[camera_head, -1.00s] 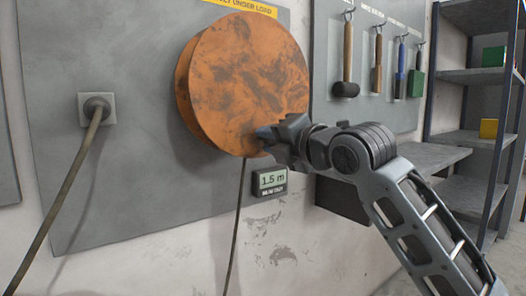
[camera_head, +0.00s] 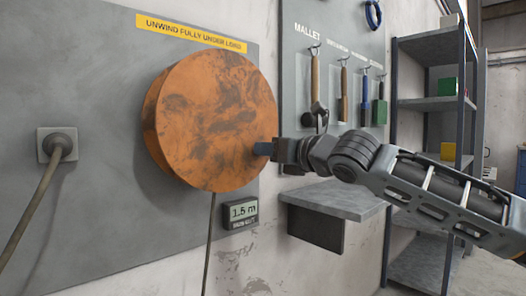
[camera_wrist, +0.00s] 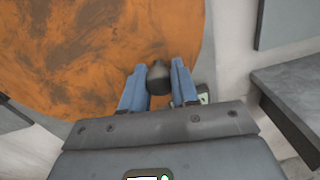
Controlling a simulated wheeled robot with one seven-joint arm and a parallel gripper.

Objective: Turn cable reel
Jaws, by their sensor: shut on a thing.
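The cable reel (camera_head: 218,115) is a round orange disc with dark rusty patches, mounted on a grey wall panel. It also fills the upper left of the wrist view (camera_wrist: 90,50). My gripper (camera_head: 263,149) is at the reel's lower right edge. In the wrist view its blue fingers (camera_wrist: 157,77) are on either side of a dark rounded knob (camera_wrist: 158,75), in front of the reel face, and are shut on it. In the head view the knob is hidden by my gripper. A dark cable (camera_head: 211,240) hangs from the reel. A display (camera_head: 240,211) below reads 1.5 m.
A yellow sign (camera_head: 191,31) above the reel reads "UNWIND FULLY UNDER LOAD". A plugged cord (camera_head: 40,195) hangs at left. A grey wall shelf (camera_head: 335,197) is below my forearm. Hanging tools (camera_head: 343,95) and a shelving unit (camera_head: 428,80) stand to the right.

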